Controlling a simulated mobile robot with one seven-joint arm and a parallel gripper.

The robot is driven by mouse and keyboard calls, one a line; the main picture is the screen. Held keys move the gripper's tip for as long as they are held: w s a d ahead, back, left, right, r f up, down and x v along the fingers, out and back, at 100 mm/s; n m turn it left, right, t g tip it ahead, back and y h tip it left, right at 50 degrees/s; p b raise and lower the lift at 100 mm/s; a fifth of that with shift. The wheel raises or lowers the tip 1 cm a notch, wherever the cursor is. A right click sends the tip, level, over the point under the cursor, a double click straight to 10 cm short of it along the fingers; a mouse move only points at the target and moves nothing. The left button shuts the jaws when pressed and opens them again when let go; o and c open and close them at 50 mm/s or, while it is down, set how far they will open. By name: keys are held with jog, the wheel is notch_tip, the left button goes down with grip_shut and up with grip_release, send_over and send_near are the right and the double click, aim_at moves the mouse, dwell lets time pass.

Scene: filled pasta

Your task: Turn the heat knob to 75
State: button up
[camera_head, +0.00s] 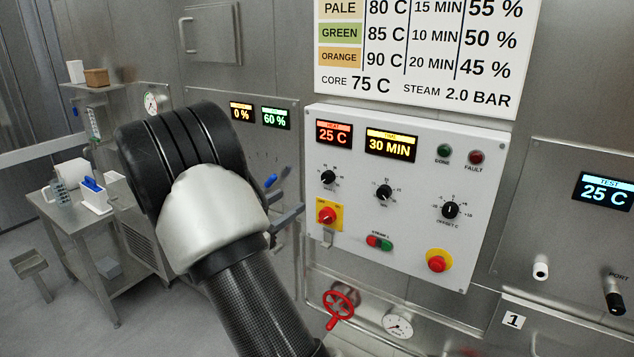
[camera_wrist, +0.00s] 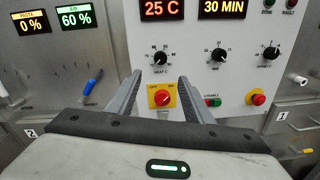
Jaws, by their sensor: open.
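The heat knob (camera_head: 327,177) is a small black dial at the upper left of the white control panel (camera_head: 400,250). It also shows in the wrist view (camera_wrist: 160,58), with a ring of numbers around it and the label HEAT C below. The orange heat display (camera_head: 333,133) above it reads 25 C. My gripper (camera_wrist: 160,82) is open and empty, its two grey fingers spread and pointing at the panel. In the wrist view the heat knob appears between and just above the fingertips. In the head view my arm hides most of the gripper.
A time knob (camera_head: 384,192) and an offset knob (camera_head: 450,210) sit right of the heat knob. A red switch on a yellow plate (camera_head: 327,215) is below it. A red emergency button (camera_head: 437,261) is lower right.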

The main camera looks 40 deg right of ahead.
aim_at(326, 178)
jog(key=p+x, duration=0.2)
jog(key=x, duration=1.3)
jog(key=shift+d, duration=0.4)
jog(key=shift+f, duration=0.1)
jog(key=c, duration=1)
